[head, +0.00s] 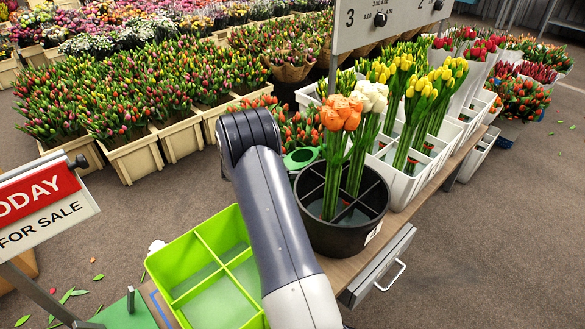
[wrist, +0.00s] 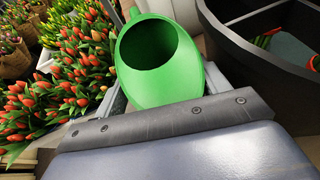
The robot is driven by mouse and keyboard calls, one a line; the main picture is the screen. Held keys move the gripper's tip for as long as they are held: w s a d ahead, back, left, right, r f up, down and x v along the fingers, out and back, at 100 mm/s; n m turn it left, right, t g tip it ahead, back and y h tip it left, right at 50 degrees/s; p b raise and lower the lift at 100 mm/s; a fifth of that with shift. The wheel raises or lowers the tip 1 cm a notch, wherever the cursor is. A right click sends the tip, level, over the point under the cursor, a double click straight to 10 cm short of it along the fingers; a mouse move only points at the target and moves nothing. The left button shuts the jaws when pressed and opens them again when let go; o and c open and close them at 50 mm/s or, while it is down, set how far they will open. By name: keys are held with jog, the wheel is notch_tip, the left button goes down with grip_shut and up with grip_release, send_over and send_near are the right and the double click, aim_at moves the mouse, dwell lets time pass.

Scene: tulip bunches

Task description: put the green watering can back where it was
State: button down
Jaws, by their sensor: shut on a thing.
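The green watering can (wrist: 160,84) is between the grey fingers of my gripper (wrist: 165,92) in the wrist view, with its round open mouth facing the camera. In the head view a piece of the can (head: 300,158) shows just right of my arm, behind the black divided bucket (head: 312,236). My gripper is hidden behind my arm there. It is shut on the can. I cannot tell whether the can's base touches anything.
The black bucket, also close on the right in the wrist view (wrist: 235,45), holds orange and white tulips. A lime-green divided crate (head: 180,262) stands left of my arm. White crates (head: 398,190) of yellow tulips stand right. A drawer (head: 385,270) has a handle at the bench front.

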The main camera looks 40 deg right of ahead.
jog(key=shift+f, duration=0.1)
jog(key=shift+c, duration=2.3)
grip_release()
jog(key=shift+a+r, duration=0.3)
jog(key=shift+r, duration=0.1)
jog(key=p+v, duration=0.2)
jog(key=v, duration=0.9)
jog(key=shift+a, duration=0.15)
jog(key=shift+w, duration=0.1)
